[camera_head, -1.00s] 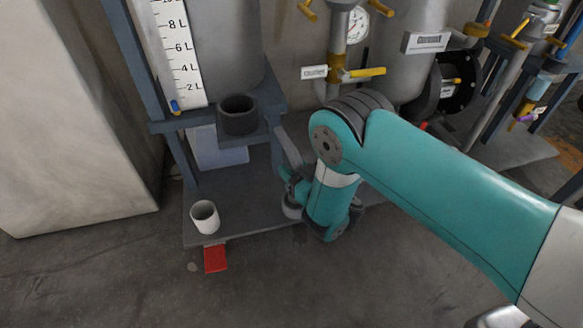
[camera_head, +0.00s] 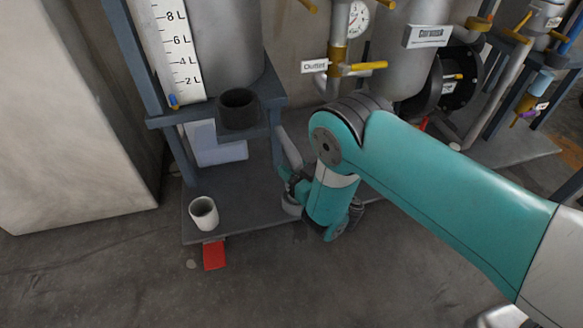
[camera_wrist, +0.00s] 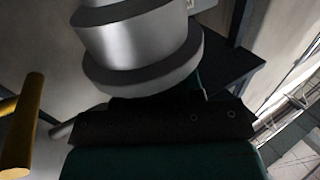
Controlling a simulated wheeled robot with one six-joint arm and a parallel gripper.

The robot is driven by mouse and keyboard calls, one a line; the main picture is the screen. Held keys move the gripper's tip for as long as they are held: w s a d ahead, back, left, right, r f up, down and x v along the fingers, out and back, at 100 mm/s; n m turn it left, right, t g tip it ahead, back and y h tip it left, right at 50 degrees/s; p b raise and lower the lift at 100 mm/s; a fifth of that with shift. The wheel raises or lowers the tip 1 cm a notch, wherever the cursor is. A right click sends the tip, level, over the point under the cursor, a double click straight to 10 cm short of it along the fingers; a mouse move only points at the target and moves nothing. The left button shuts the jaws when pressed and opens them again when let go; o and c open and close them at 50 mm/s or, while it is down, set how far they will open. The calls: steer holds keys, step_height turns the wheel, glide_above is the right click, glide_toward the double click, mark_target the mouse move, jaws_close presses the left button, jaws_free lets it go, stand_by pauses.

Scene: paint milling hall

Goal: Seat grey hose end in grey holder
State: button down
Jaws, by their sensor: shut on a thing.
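The grey holder (camera_head: 238,108) is a dark, open-topped cup on the small shelf under the scaled tank. My gripper (camera_head: 293,190) is low, right of the holder and below it, partly hidden by my own wrist. A grey hose (camera_head: 289,150) rises beside it. In the wrist view a stepped grey cylinder, which looks like the grey hose end (camera_wrist: 140,50), sits right at the dark jaws (camera_wrist: 150,125). My gripper is shut on it. The hose end is apart from the holder. The fingertips are not clearly visible.
A white cup (camera_head: 203,213) stands on the frame's base plate (camera_head: 245,216), with a red pedal (camera_head: 214,255) in front. Frame posts flank the shelf. A yellow-handled outlet valve (camera_head: 362,67) is at upper right.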

steer(key=shift+f+b, duration=0.45)
steer(key=shift+f, duration=0.2)
steer(key=shift+f, duration=0.3)
steer(key=shift+f+b, duration=0.1)
steer(key=shift+b, duration=0.2)
steer(key=c, duration=0.7)
jaws_free()
steer(key=shift+o, duration=0.2)
steer(key=shift+d, duration=0.1)
